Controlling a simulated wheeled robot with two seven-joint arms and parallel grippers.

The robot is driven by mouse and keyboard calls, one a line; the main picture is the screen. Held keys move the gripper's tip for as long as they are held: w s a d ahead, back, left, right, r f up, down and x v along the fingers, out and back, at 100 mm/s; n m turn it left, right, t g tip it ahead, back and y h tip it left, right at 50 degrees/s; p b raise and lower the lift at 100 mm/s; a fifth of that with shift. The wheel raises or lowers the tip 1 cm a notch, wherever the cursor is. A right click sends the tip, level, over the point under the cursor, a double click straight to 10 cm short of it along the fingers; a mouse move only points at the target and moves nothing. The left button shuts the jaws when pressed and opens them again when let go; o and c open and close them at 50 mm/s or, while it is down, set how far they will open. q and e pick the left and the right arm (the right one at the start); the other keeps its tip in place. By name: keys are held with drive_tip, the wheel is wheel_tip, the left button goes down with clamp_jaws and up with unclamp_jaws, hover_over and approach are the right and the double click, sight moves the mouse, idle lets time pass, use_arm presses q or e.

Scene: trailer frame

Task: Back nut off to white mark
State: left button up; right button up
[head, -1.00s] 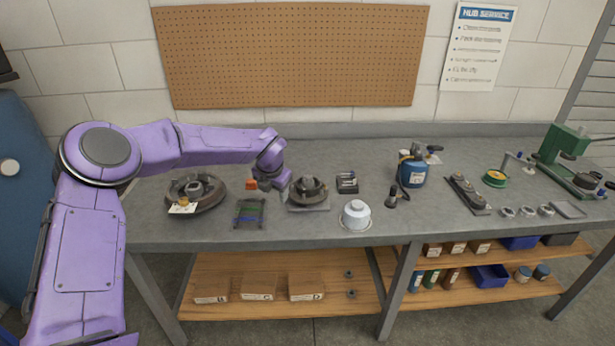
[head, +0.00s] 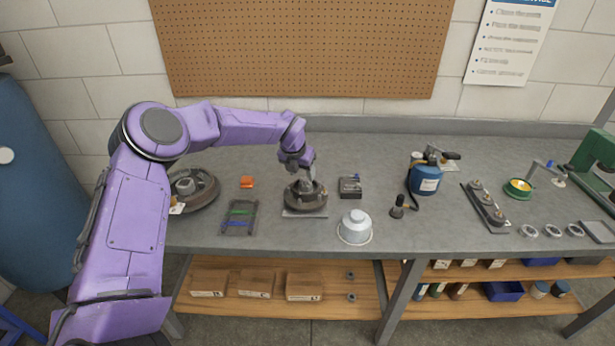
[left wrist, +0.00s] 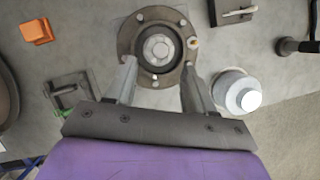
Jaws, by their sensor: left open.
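A round dark hub (head: 306,201) with a raised centre sits on a square plate on the bench. In the left wrist view the hub flange (left wrist: 128,38) is seen from above, with a pale nut (left wrist: 158,47) at its centre. A small pale spot (left wrist: 154,77) lies on the flange below the nut; I cannot tell whether it is the white mark. My left gripper (head: 309,180) points down over the hub. Its open fingers (left wrist: 158,70) straddle the lower part of the flange in the wrist view, with nothing between them. I cannot tell whether they touch it. My right gripper is out of view.
A white cap (head: 355,227) stands front right of the hub, and a dark box (head: 350,187) is to its right. An orange block (head: 247,182), a small rack (head: 240,216) and a larger drum (head: 194,190) are to the left. A blue canister (head: 424,180) stands farther right.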

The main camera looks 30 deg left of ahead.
sight(305, 181)
use_arm(q)
drive_tip(key=p+x, duration=0.1)
drive_tip(key=x, duration=0.5)
drive_tip(key=shift+w+f, duration=0.2)
drive_tip(key=shift+r, duration=0.1)
drive_tip(key=shift+s, duration=0.15)
drive_tip(key=c, duration=0.8)
drive_tip(key=n+b, duration=0.1)
drive_tip(key=b, duration=0.2)
drive_tip(key=n+y+b, duration=0.1)
drive_tip(key=n+b, duration=0.1)
drive_tip(key=b, duration=0.1)
drive_tip(key=shift+d+f+n+g, duration=0.1)
drive_tip(key=shift+f+n+g, duration=0.2)
drive_tip(key=shift+f, duration=0.05)
drive_tip(key=shift+r+n+y+b, duration=0.15)
drive_tip(key=shift+n+y+b, duration=0.15)
drive_tip(key=shift+b, duration=0.1)
drive_tip(key=shift+r, duration=0.2)
